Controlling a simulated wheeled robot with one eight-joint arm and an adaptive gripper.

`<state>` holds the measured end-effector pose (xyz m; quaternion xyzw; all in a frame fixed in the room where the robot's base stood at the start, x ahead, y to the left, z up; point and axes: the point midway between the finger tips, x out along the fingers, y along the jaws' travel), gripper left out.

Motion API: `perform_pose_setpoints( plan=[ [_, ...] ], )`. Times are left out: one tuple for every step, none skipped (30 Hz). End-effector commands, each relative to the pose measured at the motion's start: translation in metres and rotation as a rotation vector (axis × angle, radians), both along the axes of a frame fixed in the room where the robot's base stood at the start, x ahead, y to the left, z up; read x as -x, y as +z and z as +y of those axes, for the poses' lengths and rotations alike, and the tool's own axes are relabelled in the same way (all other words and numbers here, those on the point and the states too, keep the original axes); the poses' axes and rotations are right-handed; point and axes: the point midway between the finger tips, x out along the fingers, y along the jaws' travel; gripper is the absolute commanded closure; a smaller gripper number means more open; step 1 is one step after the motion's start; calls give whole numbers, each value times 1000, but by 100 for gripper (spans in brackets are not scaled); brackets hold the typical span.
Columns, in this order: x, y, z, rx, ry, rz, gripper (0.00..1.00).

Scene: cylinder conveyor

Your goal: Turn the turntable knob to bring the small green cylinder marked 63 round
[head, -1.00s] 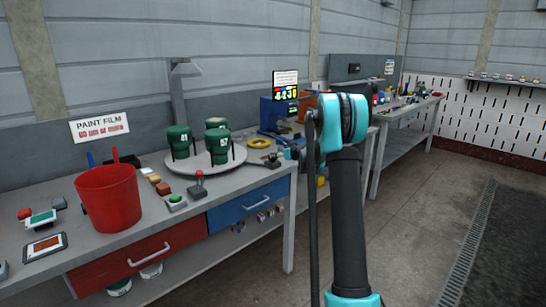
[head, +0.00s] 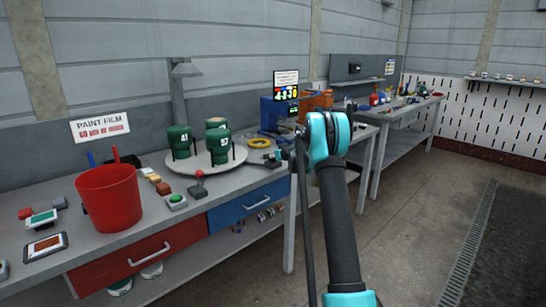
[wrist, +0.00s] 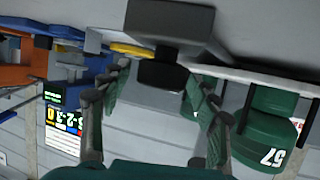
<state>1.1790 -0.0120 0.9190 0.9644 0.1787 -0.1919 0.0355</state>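A round grey turntable (head: 205,165) on the bench carries green cylinders. One is marked 41 (head: 180,141), one appears marked 57 (head: 219,146), and a third (head: 216,123) stands behind with its number hidden. No 63 is readable. The cylinder that looks like 57 also shows in the wrist view (wrist: 270,115). A dark knob (head: 272,161) sits at the turntable's right; it hangs large in the wrist view (wrist: 170,25). My gripper (wrist: 158,80) is open, its fingers on either side of the knob's end; contact cannot be told. In the head view my gripper (head: 284,155) is small beside the knob.
A red bucket (head: 108,200), a green button (head: 176,201) and a small lever with a red top (head: 199,184) stand left of and in front of the turntable. A yellow ring (head: 258,142) and blue machine (head: 277,112) stand behind the knob. Floor right of the bench is clear.

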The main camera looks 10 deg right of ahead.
Motion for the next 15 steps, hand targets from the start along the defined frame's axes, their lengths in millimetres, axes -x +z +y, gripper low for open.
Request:
perform_pose_setpoints(
  plan=[
    [0,0,0,0,0,0,48],
    [0,0,0,0,0,0,52],
    [0,0,0,0,0,0,56],
    [0,0,0,0,0,0,60],
    [0,0,0,0,0,0,64],
    [0,0,0,0,0,0,69],
    [0,0,0,0,0,0,73],
    [0,0,0,0,0,0,76],
    [0,0,0,0,0,0,81],
    [0,0,0,0,0,0,85],
    [0,0,0,0,0,0,87],
    [0,0,0,0,0,0,87],
    [0,0,0,0,-1,0,87],
    [0,0,0,-1,-1,0,87],
    [0,0,0,0,-3,0,87]
  ],
)
